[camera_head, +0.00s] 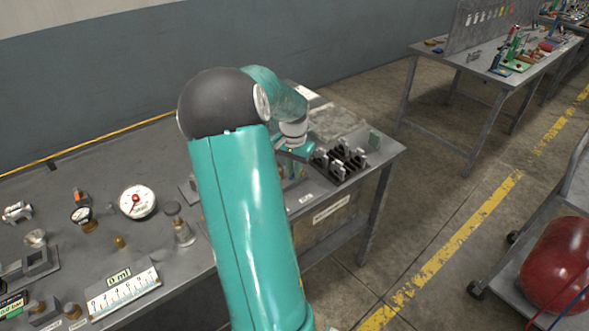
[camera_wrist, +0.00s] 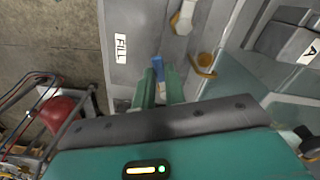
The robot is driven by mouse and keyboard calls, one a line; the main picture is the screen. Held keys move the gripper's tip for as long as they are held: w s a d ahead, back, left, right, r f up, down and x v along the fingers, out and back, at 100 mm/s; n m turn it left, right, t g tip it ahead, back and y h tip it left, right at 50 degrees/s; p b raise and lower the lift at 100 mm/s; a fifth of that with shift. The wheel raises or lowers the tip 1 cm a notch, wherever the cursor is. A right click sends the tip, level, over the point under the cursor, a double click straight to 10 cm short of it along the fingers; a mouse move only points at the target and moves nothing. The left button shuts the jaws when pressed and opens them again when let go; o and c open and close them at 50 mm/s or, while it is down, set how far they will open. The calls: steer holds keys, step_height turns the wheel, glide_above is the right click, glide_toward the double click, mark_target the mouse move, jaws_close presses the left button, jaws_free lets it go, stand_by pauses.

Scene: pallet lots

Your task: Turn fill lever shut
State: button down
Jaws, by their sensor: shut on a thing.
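The fill lever shows as a blue handle (camera_wrist: 158,65) in the wrist view, just to the right of the white FILL label (camera_wrist: 120,48). My gripper (camera_wrist: 161,86) is shut on the handle, with a teal finger on either side of it. The lower part of the handle is hidden between the fingers. In the head view my gripper is beyond my teal arm, low over the right part of the bench, and the lever cannot be made out there.
In the wrist view, a yellow ring-shaped part (camera_wrist: 206,66) and a pale hex fitting (camera_wrist: 182,18) are close by on the right. Black clamp-like blocks (camera_head: 340,160) stand on the bench (camera_head: 160,165). A pressure gauge (camera_head: 137,202) is at left. A red tank (camera_head: 560,262) sits on a cart.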

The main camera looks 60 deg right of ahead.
steer(key=m, duration=0.1)
steer(key=w+m, duration=0.1)
steer(key=m, duration=0.2)
steer(key=shift+w+d+m, duration=0.2)
steer(key=shift+w+m, duration=0.05)
steer(key=shift+m, duration=0.15)
steer(key=c, duration=1.5)
jaws_free()
steer(key=shift+o, duration=0.2)
